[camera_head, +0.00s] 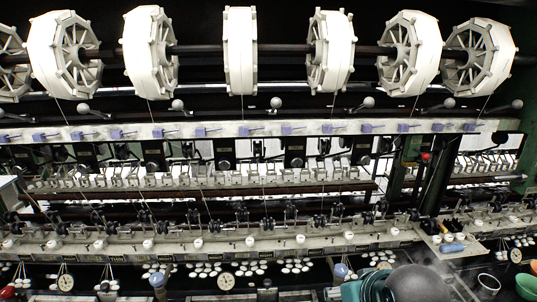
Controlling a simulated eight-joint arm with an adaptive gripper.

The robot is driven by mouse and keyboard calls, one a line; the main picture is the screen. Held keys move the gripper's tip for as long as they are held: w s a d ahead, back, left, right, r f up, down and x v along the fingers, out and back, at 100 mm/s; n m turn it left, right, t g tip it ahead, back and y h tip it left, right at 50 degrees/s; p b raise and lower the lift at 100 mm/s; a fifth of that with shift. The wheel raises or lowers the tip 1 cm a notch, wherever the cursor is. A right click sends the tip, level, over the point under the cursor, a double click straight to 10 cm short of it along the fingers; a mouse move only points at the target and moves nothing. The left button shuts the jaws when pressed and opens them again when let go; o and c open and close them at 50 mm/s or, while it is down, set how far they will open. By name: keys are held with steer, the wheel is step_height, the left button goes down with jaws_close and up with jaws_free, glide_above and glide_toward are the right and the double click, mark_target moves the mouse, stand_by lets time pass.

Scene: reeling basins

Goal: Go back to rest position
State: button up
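My gripper is not in view in the head camera view. The reeling machine fills the picture. White reels (240,50) hang in a row on a dark shaft across the top. Fine threads run down from several of them to a pale rail (250,130) with small lilac blocks. Below, a long bench (225,243) carries small white cups. White cocoons (207,269) float in clusters in the dark basins along the bottom. A rounded grey shape (417,284) and a teal part (370,288) stand in the bottom right foreground; I cannot tell what they are.
Round white dials (226,281) hang along the front. A dark green post (437,175) stands at right.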

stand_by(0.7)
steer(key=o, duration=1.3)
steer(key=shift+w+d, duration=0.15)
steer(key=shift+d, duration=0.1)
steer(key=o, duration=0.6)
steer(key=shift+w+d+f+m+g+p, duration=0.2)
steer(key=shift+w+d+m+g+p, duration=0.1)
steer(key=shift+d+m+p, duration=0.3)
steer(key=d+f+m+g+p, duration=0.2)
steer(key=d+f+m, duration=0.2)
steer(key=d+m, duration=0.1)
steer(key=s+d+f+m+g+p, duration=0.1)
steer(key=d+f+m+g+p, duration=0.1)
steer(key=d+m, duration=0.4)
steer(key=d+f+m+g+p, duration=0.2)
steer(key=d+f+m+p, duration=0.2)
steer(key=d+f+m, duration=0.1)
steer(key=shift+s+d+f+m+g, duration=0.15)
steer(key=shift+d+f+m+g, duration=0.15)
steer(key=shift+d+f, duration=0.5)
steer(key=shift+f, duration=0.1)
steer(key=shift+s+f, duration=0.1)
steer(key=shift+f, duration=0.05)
